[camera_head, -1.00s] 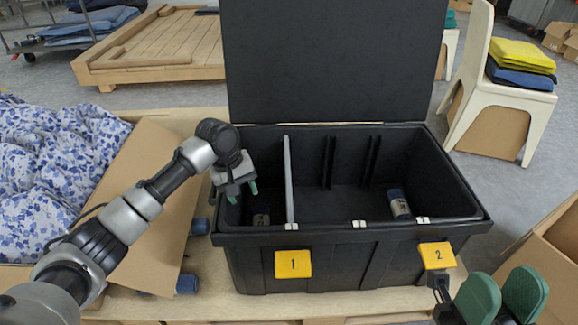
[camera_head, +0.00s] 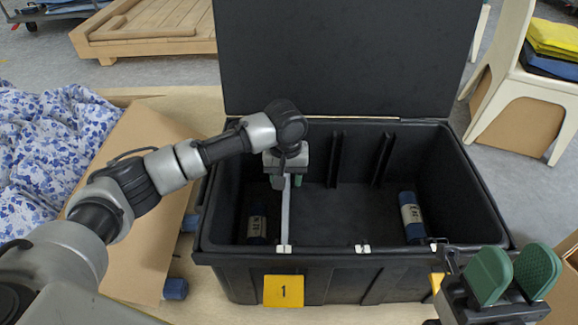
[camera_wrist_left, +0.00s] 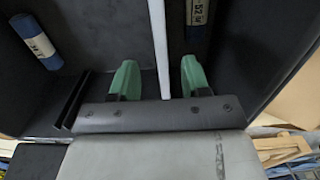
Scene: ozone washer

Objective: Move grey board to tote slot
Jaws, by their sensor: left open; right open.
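The grey board (camera_head: 285,215) stands upright as a divider in the left part of the open black tote (camera_head: 330,262). Its front end is at a white clip on the front rim. My left gripper (camera_head: 287,182) is over the board, open, with a green finger on each side. In the left wrist view the board (camera_wrist_left: 159,45) runs between the two open fingers (camera_wrist_left: 157,80), with gaps on both sides. Dark slot ribs (camera_head: 335,158) and a second pair (camera_head: 382,158) line the back wall. My right gripper (camera_head: 513,275) is open and empty at the lower right, outside the tote.
A blue roll (camera_head: 257,225) lies left of the board, and another roll (camera_head: 412,217) lies at the tote's right. The tote floor between board and right roll is clear. The black lid (camera_head: 345,55) stands up behind. A cardboard flap (camera_head: 135,200) is left of the tote.

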